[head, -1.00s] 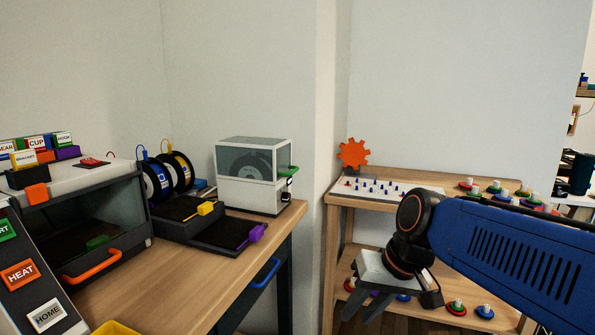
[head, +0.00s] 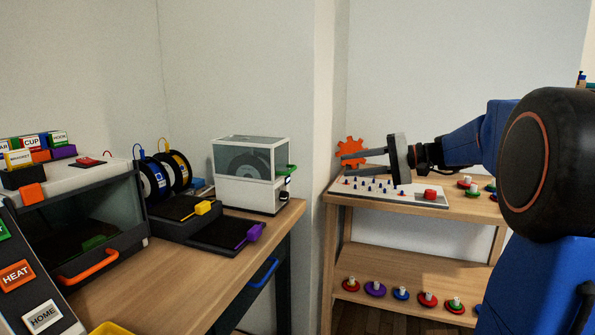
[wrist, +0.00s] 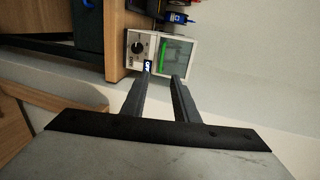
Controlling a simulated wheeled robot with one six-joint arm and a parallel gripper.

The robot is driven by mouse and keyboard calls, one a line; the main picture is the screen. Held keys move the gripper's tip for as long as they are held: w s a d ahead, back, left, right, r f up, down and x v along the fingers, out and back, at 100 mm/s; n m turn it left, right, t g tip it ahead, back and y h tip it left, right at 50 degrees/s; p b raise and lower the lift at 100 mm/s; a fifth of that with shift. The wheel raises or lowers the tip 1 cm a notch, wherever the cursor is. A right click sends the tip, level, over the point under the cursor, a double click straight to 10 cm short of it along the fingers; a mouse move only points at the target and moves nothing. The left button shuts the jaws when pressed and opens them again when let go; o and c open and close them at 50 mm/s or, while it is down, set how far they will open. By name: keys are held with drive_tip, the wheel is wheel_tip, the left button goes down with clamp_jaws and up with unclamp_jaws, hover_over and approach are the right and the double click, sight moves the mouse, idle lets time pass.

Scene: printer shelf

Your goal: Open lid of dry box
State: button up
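The dry box (head: 250,190) is a white box with a clear upper part, standing at the right end of the wooden desk. A dark spool shows inside it. A green handle (head: 288,168) sticks out on its right side. The lid looks closed. My gripper (head: 343,164) is open and empty, fingers pointing left, to the right of the dry box and apart from it. In the wrist view the dry box (wrist: 140,66) appears turned on its side beyond the fingertips (wrist: 163,77), with the green handle (wrist: 178,52), a dial and a small label.
A wooden shelf (head: 345,199) with a pegged white board (head: 410,197) and an orange gear (head: 350,151) lies below and behind my gripper. A wall corner (head: 325,110) stands between desk and shelf. Two spools (head: 155,181) and dark trays (head: 225,236) are left of the dry box.

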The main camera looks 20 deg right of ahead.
approach(293, 170)
drive_tip(key=x, duration=0.8)
drive_tip(key=shift+w+a+f, duration=0.1)
drive_tip(key=shift+w+a, duration=0.05)
drive_tip(key=shift+w, duration=0.15)
drive_tip(key=shift+c, duration=0.6)
clamp_jaws()
